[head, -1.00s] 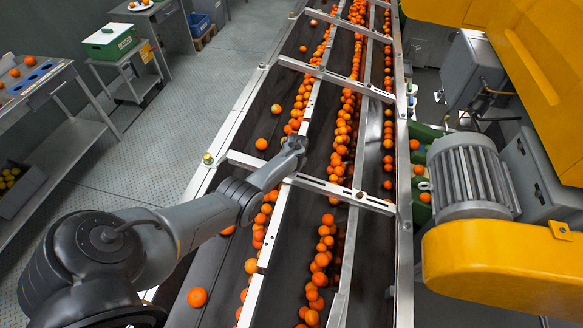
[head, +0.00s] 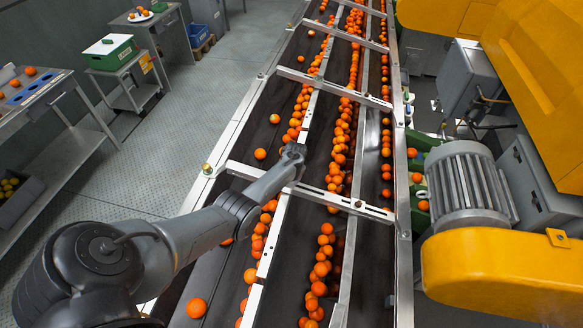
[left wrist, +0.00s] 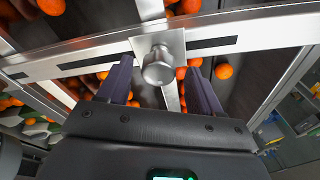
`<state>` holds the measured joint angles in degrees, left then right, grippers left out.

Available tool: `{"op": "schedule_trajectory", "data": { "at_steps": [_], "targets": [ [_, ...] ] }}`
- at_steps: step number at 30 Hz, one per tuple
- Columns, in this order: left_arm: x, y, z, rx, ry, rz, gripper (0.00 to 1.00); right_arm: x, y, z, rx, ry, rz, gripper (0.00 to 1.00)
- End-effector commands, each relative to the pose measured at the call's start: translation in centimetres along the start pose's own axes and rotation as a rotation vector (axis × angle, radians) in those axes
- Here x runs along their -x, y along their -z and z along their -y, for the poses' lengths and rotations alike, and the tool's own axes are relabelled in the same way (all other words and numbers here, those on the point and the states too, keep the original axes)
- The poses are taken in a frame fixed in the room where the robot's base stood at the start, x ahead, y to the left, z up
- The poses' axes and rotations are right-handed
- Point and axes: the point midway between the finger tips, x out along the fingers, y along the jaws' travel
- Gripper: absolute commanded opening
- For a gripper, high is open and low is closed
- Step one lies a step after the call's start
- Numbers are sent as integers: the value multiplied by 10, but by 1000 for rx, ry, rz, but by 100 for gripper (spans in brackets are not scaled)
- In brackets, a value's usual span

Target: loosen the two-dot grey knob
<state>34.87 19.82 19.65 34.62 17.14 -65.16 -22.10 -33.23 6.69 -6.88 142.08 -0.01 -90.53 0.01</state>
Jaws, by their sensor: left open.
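A round grey metal knob (left wrist: 158,66) sits on a square plate on a silver crossbar in the left wrist view. Any dots on it are too small to tell. My left gripper (left wrist: 160,68) is open, with one dark finger on each side of the knob and a visible gap on both sides. Whether the fingertips are level with the knob in depth I cannot tell. In the head view my left gripper (head: 292,155) is over the crossbar (head: 330,194) near the middle divider and hides the knob. My right gripper is not in view.
Oranges (head: 341,135) lie in lanes along the dark conveyor (head: 222,268) below the crossbar. Another small knob (head: 358,204) is on the crossbar to the right, and a brass-coloured one (head: 207,169) is at its left end. A grey motor (head: 465,185) and yellow housing (head: 500,270) stand right.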

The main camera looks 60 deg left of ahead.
Motion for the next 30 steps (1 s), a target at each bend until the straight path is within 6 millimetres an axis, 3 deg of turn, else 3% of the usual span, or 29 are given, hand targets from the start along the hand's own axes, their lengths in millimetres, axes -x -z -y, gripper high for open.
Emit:
{"op": "schedule_trajectory", "data": {
  "at_steps": [7, 16, 30],
  "targets": [
    [41, 0, 0, -1, 0, -3, 65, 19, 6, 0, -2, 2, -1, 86],
    [78, 0, 0, -1, 1, -2, 65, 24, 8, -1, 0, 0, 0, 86],
    [92, 0, 0, 0, -1, 0, 65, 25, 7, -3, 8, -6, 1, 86]
  ]
}}
